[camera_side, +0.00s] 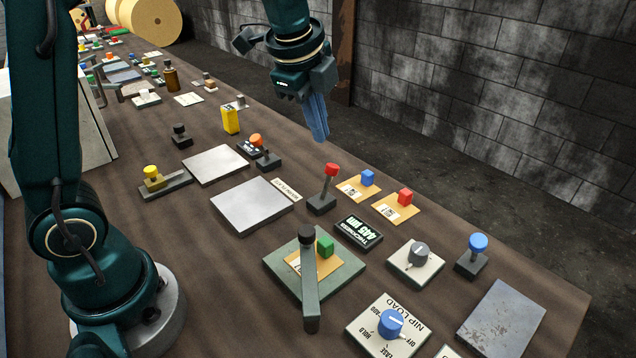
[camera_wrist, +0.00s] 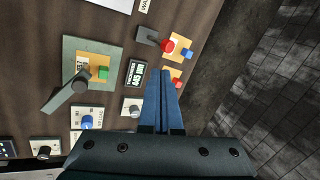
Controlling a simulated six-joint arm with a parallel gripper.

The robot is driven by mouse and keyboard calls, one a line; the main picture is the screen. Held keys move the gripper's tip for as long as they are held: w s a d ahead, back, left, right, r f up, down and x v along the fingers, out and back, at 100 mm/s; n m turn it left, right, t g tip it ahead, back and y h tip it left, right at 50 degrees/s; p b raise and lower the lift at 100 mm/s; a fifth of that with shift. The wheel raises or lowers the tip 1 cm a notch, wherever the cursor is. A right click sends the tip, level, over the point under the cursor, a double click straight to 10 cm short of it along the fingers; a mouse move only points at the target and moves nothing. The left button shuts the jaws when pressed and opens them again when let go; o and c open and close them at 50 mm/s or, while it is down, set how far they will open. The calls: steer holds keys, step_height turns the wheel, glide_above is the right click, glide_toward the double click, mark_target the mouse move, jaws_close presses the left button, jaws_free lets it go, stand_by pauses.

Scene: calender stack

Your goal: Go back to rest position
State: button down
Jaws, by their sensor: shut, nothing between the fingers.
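My gripper (camera_side: 318,128) hangs in the air above the far edge of the table, its blue fingers together and pointing down. In the wrist view my gripper (camera_wrist: 164,76) shows its two fingers side by side with nothing between them. It is apart from the controls below, beyond and above the red-knobbed lever (camera_side: 329,172).
The brown table (camera_side: 225,262) carries a green plate (camera_side: 345,275) with a dark lever, a thickness display (camera_side: 358,233), blue and red blocks on tan cards, a NIP LOAD dial (camera_side: 390,323) and a blue-knobbed lever (camera_side: 477,243). A block wall (camera_side: 500,90) stands behind; the air around my gripper is clear.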

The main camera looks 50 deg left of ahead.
steer(key=s+r+n+t, duration=0.2)
steer(key=s+r+n, duration=0.1)
steer(key=s+r, duration=0.45)
steer(key=s+d+f+n+h, duration=0.1)
steer(key=s+d+f+n, duration=0.1)
steer(key=s+f+n, duration=0.7)
steer(key=s+n, duration=0.1)
steer(key=n, duration=0.2)
steer(key=shift+d, duration=0.2)
